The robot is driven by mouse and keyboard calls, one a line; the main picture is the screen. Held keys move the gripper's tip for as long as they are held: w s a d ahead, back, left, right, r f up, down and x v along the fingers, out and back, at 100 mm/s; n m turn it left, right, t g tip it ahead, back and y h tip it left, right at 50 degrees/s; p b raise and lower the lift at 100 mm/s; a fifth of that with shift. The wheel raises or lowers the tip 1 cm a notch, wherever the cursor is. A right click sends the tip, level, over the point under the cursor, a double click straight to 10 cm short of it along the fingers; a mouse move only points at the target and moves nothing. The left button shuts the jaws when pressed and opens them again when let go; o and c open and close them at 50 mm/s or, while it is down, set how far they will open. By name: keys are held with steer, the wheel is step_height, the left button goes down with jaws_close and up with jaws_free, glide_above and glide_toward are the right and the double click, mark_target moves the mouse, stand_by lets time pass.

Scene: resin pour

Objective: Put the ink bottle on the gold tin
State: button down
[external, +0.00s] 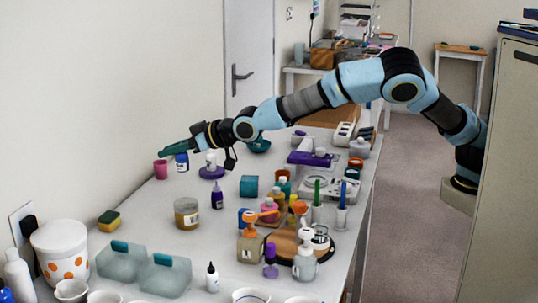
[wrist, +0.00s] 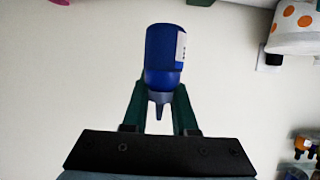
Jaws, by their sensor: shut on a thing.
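The ink bottle, blue with a white label and a tapered grey nozzle, is in my gripper (wrist: 160,98). In the wrist view the bottle (wrist: 165,55) sits between the two teal fingers, its nozzle towards the palm. In the external view the bottle (external: 182,162) shows at my gripper (external: 176,148), near the far left of the table. I do not see the tin in the wrist view.
A pink cup (external: 160,169) is left of the bottle, and a purple-based item (external: 211,167) is to its right. A dark purple bottle (external: 217,196) stands right of the tin. Table space between the cup and tin is clear.

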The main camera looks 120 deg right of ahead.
step_height(320, 180, down, 9)
steer(key=p, duration=0.2)
steer(key=shift+f+p, duration=0.15)
steer(key=shift+p, duration=0.15)
steer(key=shift+f, duration=0.1)
steer(key=c, duration=0.7)
jaws_free()
steer(key=shift+r, duration=0.2)
steer(key=b+v, duration=0.3)
steer(key=v, duration=0.9)
steer(key=shift+s, duration=0.1)
